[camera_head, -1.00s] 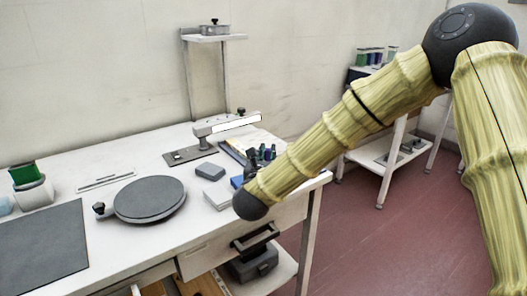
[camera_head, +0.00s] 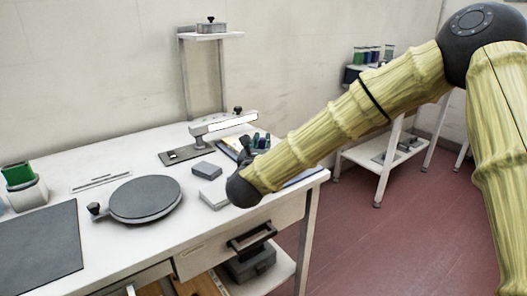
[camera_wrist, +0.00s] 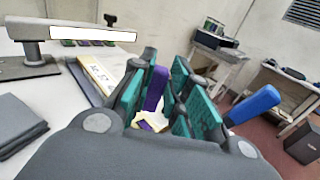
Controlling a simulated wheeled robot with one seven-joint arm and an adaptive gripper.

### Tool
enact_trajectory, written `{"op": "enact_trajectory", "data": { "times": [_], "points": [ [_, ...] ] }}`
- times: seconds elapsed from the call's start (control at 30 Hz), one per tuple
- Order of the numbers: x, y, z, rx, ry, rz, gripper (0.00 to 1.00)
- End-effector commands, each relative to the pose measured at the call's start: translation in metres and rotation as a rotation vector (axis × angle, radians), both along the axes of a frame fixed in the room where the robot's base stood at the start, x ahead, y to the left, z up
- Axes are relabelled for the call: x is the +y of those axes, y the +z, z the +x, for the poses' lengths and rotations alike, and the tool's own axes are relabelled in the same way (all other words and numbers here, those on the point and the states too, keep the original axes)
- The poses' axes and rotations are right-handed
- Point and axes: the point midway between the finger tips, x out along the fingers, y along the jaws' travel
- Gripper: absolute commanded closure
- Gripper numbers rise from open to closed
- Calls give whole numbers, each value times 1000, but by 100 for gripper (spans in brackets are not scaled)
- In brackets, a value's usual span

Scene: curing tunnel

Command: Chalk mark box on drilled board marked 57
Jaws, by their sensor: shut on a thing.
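My gripper (camera_wrist: 162,88) shows in the wrist view with teal pads. It is shut on a purple stick (camera_wrist: 155,90), which stands upright between the pads. A pale piece with purple on it shows low between the fingers; I cannot tell what it is. A pale yellow board (camera_wrist: 97,72) with dark lettering lies on the bench to the left of the fingers. Its number is not readable, its right part is hidden by the gripper, and I cannot make out a mark box. In the head view my arm hides most of the gripper and board.
A blue cylinder (camera_wrist: 253,104) stands out to the right of the fingers. A grey clamp arm with a white strip (camera_head: 226,123) stands on the bench behind. A grey block (camera_head: 206,171), a round dark plate (camera_head: 146,198) and a dark mat (camera_head: 38,245) lie to the left.

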Motion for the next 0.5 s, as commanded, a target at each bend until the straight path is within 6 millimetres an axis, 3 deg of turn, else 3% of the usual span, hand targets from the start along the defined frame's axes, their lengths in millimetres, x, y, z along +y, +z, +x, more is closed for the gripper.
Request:
{"op": "enact_trajectory", "data": {
  "times": [0.5],
  "points": [
    [6,45,1,0,7,1,100]
  ]
}}
